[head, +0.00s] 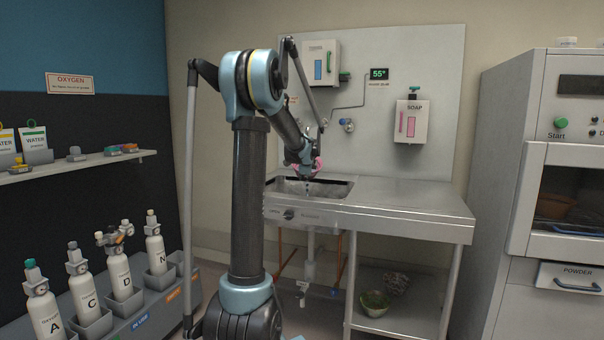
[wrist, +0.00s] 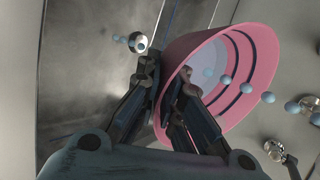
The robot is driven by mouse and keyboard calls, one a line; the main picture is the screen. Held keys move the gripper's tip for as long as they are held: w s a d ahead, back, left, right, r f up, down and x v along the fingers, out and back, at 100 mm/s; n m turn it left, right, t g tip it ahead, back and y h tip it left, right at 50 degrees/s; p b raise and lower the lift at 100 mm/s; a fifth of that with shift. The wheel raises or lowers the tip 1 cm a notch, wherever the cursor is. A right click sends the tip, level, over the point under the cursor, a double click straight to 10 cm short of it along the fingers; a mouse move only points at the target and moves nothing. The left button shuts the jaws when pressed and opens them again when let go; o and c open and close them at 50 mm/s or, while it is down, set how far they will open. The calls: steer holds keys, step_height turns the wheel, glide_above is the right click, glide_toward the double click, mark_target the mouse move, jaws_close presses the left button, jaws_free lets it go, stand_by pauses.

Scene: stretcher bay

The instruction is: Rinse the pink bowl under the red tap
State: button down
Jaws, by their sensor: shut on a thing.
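The pink bowl (wrist: 262,62) is tilted in the wrist view, its inside with dark rings showing. My gripper (wrist: 168,76) is shut on its rim, one finger inside and one outside. In the head view my gripper (head: 303,163) holds the bowl (head: 319,163) above the sink (head: 338,189). Pale blue water drops (wrist: 247,88) run in a line from a metal spout (wrist: 307,104) across the bowl's opening. A pale patch shows in the bowl's bottom. More drops show beyond the bowl by the round drain (wrist: 138,42). I cannot make out a red tap; my arm hides part of the wall fittings.
The steel counter (head: 410,202) right of the sink is clear. A green bowl (head: 375,303) stands on the shelf below. Oxygen cylinders (head: 121,275) stand at left.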

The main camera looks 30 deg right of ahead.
steer(key=s+a, duration=0.3)
steer(key=s, duration=0.4)
steer(key=shift+s, duration=0.2)
stand_by(0.7)
steer(key=shift+a, duration=0.1)
stand_by(1.1)
steer(key=v, duration=0.6)
steer(key=shift+s, duration=0.25)
steer(key=shift+r, duration=0.1)
stand_by(0.5)
